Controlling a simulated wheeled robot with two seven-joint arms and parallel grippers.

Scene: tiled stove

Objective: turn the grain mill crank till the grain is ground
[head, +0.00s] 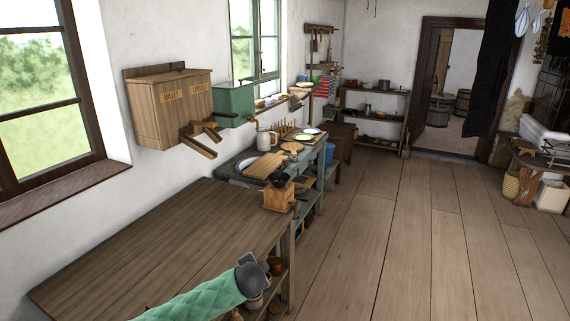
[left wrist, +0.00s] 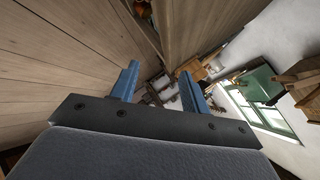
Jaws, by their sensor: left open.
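The grain mill (head: 278,197) is a small light-wood box with a dark top, standing upright at the far right corner of the wooden table (head: 165,245). A dark crank seems to reach out from its top, but it is too small to make out clearly. A wooden block between my fingers' far side in the left wrist view (left wrist: 190,69) looks like the mill. My left gripper (head: 258,274) is at the table's near right edge, well short of the mill; its blue fingers (left wrist: 160,71) are apart and empty. My right gripper is not in view. The grain cannot be seen.
A wooden wall box (head: 170,108) and a green box (head: 234,105) hang left of the mill. Behind it a counter holds a cutting board (head: 264,167), a white jug (head: 265,141) and plates.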

